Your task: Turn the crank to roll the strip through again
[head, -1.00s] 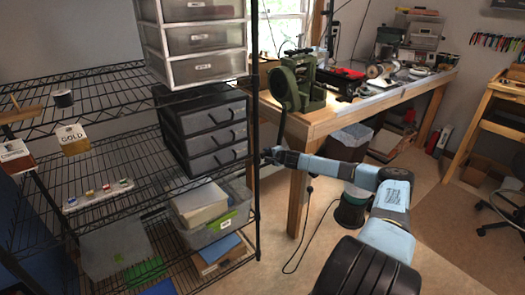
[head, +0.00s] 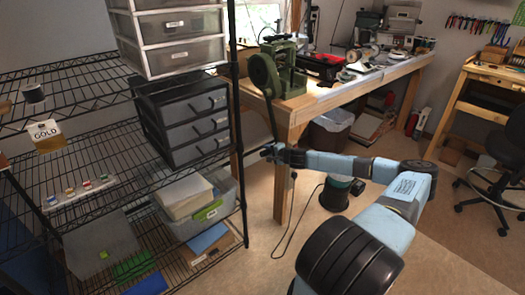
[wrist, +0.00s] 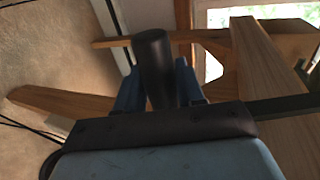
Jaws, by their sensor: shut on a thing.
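The green rolling mill (head: 290,72) stands on the near end of the wooden workbench in the head view. Its crank arm (head: 270,118) hangs down from the round side wheel, past the bench edge. My gripper (head: 270,152) is at the crank's lower end. In the wrist view the dark cylindrical crank handle (wrist: 153,58) sits between the two blue fingers of my gripper (wrist: 158,85), which are shut on it. The handle's end sticks out past the fingers. I cannot make out the strip in either view.
A wire shelf (head: 100,145) with dark drawers (head: 195,120) stands close left of the gripper. The workbench leg (head: 284,200) is just behind it. A green-and-black canister (head: 335,193) stands on the floor under my arm. Floor lies open at the lower right.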

